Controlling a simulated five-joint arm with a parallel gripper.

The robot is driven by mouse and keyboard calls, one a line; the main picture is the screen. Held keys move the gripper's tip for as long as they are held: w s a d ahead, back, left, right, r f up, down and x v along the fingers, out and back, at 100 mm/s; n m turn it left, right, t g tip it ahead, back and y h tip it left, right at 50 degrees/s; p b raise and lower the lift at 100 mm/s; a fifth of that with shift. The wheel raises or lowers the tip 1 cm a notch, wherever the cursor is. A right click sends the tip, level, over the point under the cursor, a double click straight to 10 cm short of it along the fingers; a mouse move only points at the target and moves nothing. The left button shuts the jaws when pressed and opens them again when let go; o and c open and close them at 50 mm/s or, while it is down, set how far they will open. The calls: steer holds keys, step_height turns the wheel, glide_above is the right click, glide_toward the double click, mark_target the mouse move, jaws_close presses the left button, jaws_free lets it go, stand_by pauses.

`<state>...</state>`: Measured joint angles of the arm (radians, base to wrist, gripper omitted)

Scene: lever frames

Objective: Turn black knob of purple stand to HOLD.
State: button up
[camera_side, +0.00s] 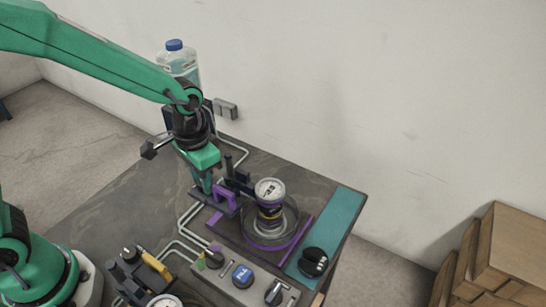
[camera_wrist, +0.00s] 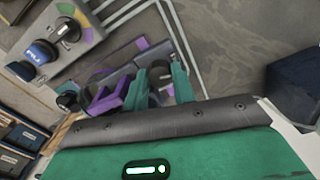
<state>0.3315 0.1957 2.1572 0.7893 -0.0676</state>
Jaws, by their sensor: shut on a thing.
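My gripper (camera_side: 207,183) is over the table at the purple stand (camera_side: 226,198). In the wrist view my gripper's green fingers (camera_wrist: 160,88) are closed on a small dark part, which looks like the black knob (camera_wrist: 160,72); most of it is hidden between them. The purple bracket of the stand (camera_wrist: 106,97) shows just left of the fingers. In the side view the fingers cover the knob. I cannot read a HOLD mark or tell which way the knob points.
A gauge on a purple-ringed cylinder (camera_side: 269,192) stands right of the gripper. A grey panel (camera_side: 215,277) with a blue FILL knob (camera_side: 242,275) is in front. A black knob (camera_side: 313,262) sits on a teal strip (camera_side: 335,220). A blue-capped bottle (camera_side: 178,62) stands behind.

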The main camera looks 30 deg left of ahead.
steer(key=m, duration=1.2)
stand_by(0.4)
steer(key=shift+r, duration=0.1)
steer(key=o, duration=0.7)
steer(key=shift+r, duration=0.1)
steer(key=shift+r, duration=3.75)
